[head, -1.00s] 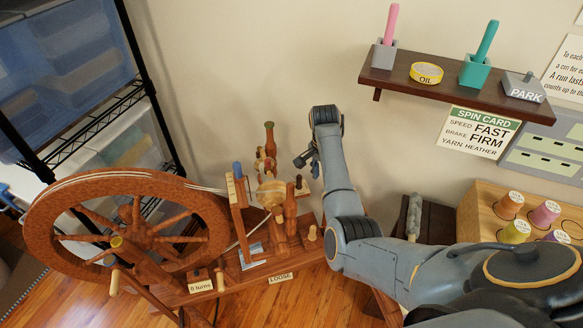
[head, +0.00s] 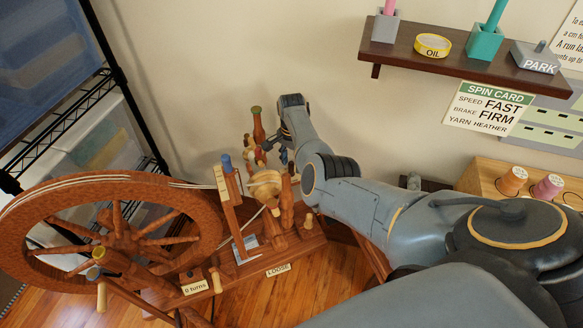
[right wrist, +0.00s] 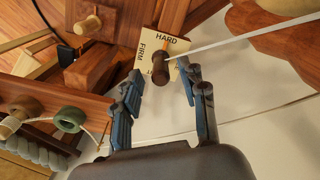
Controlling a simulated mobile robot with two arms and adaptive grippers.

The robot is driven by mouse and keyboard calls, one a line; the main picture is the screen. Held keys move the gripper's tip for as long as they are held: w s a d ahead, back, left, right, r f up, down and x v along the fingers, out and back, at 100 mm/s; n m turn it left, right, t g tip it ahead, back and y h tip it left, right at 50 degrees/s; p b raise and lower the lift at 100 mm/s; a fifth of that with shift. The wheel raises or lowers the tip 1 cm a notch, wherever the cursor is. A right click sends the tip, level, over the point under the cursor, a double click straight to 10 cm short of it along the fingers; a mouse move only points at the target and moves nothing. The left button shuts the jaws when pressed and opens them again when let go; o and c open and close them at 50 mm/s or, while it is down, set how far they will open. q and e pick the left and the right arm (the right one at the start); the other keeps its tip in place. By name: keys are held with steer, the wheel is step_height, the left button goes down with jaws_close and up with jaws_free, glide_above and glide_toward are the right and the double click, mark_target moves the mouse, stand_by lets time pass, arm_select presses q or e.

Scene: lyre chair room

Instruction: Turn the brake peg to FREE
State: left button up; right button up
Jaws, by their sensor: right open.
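The brake peg (right wrist: 160,74) is a dark brown wooden peg in the right wrist view. It stands at a pale card (right wrist: 152,52) reading HARD and FIRM; the rest of the lettering is hidden behind it, and I cannot read FREE. My right gripper (right wrist: 163,98) is open, its two blue-grey fingers on either side of the peg's end, with no clear contact. In the head view the right gripper (head: 286,156) is small and partly hidden beside the spinning wheel's upright parts. The peg is not clear there. My left gripper is not in view.
The spinning wheel (head: 20,221) fills the left, with a LOOSE label (head: 278,269) on its base. A pale cord (right wrist: 245,34) passes close to the peg. A shelf (head: 460,68) hangs at upper right, above a spin card (head: 487,108) reading brake FIRM.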

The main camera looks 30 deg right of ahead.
steer(key=shift+f, duration=0.6)
steer(key=shift+w+f, duration=0.1)
steer(key=shift+f, duration=0.15)
steer(key=shift+c, duration=0.3)
jaws_close()
steer(key=n, duration=0.3)
steer(key=shift+n+p, duration=0.3)
steer(key=shift+n, duration=0.1)
steer(key=n, duration=0.4)
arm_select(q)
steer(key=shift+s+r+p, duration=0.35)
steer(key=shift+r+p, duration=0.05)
arm_select(e)
steer(key=shift+a+n, duration=0.1)
steer(key=shift+n, duration=1.9)
